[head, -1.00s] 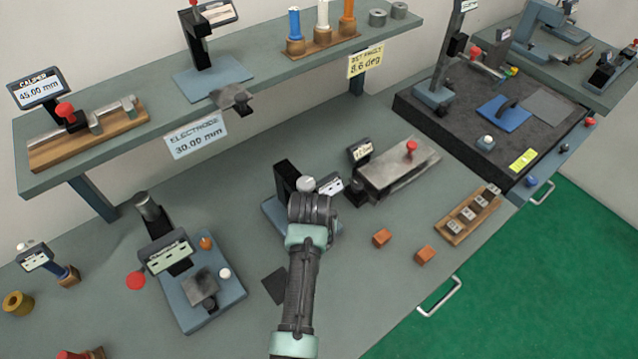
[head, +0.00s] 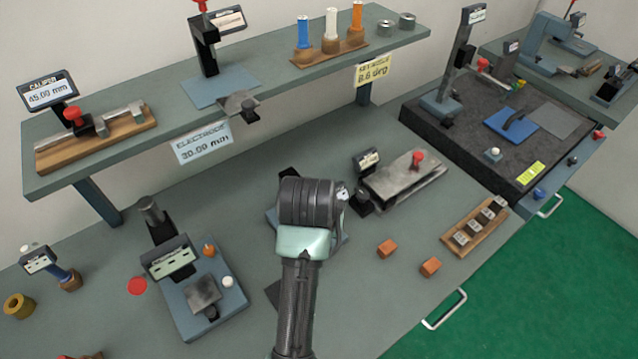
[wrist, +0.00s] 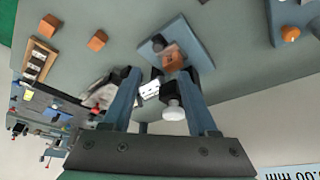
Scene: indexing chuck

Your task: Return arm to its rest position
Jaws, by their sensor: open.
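My arm (head: 302,245) rises from the bottom middle of the head view over the bench. Its thick dark joint hides my gripper there and covers most of a blue-based device behind it. In the wrist view my gripper (wrist: 160,82) has its two blue-grey fingers apart. A white knob (wrist: 172,109) on a dark stem and a small white display (wrist: 150,89) show between the fingers. A blue plate with an orange-brown piece (wrist: 173,59) shows beyond the fingertips. Nothing is visibly gripped.
The bench holds a blue fixture (head: 201,299) at left, a grey plate device (head: 406,182) at right, two orange blocks (head: 387,249) and a wooden block rack (head: 474,227). A shelf (head: 270,75) with a caliper and coloured cylinders runs behind. Bare bench lies between the orange blocks and my arm.

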